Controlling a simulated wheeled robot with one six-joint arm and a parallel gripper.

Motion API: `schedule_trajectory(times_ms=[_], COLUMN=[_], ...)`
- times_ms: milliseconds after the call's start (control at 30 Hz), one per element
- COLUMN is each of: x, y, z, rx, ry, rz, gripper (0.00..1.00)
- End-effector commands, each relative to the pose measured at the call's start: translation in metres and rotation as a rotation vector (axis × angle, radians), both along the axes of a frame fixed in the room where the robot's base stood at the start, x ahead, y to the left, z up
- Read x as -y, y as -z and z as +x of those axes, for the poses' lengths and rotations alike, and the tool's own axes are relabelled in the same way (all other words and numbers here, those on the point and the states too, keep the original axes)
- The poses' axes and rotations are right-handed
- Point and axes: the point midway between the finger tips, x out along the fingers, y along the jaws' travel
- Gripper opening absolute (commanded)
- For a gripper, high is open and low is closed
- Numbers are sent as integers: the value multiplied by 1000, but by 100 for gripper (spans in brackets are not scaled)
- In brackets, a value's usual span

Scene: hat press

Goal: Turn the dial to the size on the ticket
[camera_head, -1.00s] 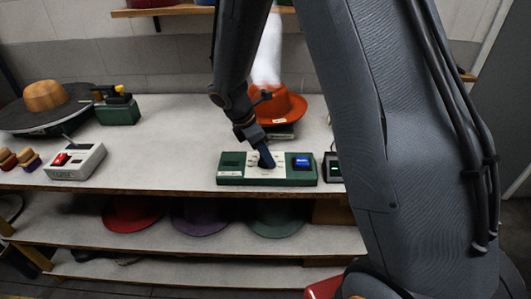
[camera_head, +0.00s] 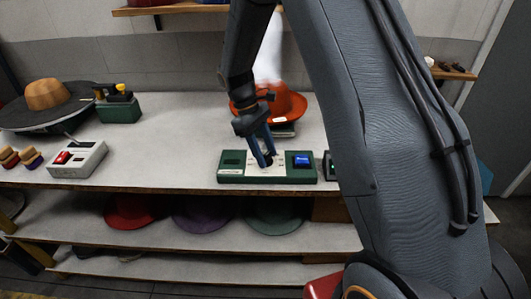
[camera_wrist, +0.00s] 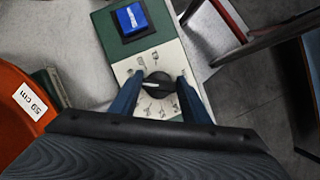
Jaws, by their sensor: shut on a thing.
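The black round dial (camera_wrist: 158,84) sits on the pale face of the green-ended control box, which also shows in the head view (camera_head: 231,174). Its white pointer line aims left in the wrist view; the printed size marks around it are too small to read surely. My gripper (camera_wrist: 160,80) has one blue finger on each side of the dial and is shut on it. In the head view my gripper (camera_head: 264,161) reaches down to the box and hides most of the dial. The ticket (camera_wrist: 31,101) on the orange hat (camera_wrist: 14,124) reads "59 cm".
A blue button (camera_head: 302,160) is on the box's right end, with a dark device (camera_head: 331,166) beside it. A grey box with a red switch (camera_head: 63,158) stands at the left. The counter (camera_head: 160,140) between is clear.

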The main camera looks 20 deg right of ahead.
Motion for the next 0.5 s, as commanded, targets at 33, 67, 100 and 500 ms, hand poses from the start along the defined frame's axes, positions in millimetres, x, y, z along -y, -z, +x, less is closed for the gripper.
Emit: schedule_trajectory(times_ms=[33,67,100,500], x=[1,1,1,1], y=[0,0,0,0], z=[0,0,0,0], rx=[-1,-1,-1,-1], ry=[37,60,89,272], rz=[-1,-1,-1,-1], gripper=[20,20,20,20])
